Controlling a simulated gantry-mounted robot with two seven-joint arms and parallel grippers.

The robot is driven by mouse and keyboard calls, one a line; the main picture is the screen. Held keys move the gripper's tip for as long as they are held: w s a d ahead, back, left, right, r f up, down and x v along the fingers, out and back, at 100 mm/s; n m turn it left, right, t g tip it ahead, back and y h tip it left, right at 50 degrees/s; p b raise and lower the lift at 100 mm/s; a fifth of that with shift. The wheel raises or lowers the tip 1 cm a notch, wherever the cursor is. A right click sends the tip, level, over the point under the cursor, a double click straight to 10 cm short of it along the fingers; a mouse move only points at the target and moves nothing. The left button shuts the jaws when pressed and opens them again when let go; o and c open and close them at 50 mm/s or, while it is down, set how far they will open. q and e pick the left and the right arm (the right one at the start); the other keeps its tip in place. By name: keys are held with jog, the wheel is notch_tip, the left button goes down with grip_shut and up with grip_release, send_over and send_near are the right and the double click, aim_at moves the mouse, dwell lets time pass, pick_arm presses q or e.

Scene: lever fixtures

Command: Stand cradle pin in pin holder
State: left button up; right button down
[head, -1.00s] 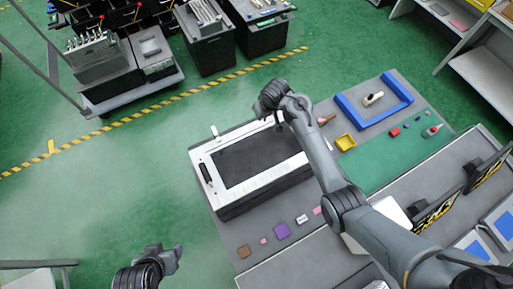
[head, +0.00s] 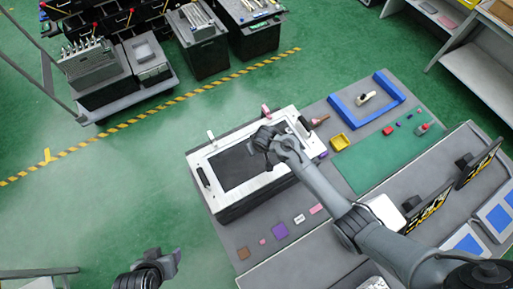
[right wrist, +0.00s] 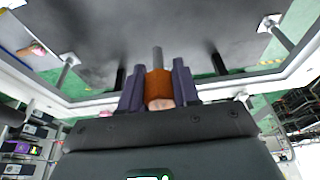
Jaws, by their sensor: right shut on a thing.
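My right gripper (right wrist: 158,82) is shut on the cradle pin (right wrist: 158,86), which has an orange-brown body and a grey shaft pointing away from the wrist. In the head view the right gripper (head: 262,145) is over the dark panel of a white-framed fixture (head: 206,157); the pin is hidden there by the hand. The pin looks clear of the panel, but its height is hard to tell. I cannot tell which part is the pin holder. My left gripper (head: 170,262) is at the bottom left, away from the table; its jaws are too small to read.
The frame carries a white post (head: 210,134), a pink-topped post (head: 265,112) and black handles (head: 204,176). A pinkish-brown piece (head: 319,121) lies beside its right end. Small coloured blocks (head: 279,231) lie in front.

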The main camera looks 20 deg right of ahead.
jog(key=shift+f, duration=0.3)
jog(key=shift+f, duration=0.4)
jog(key=shift+f, duration=0.1)
jog(key=c, duration=0.8)
grip_release()
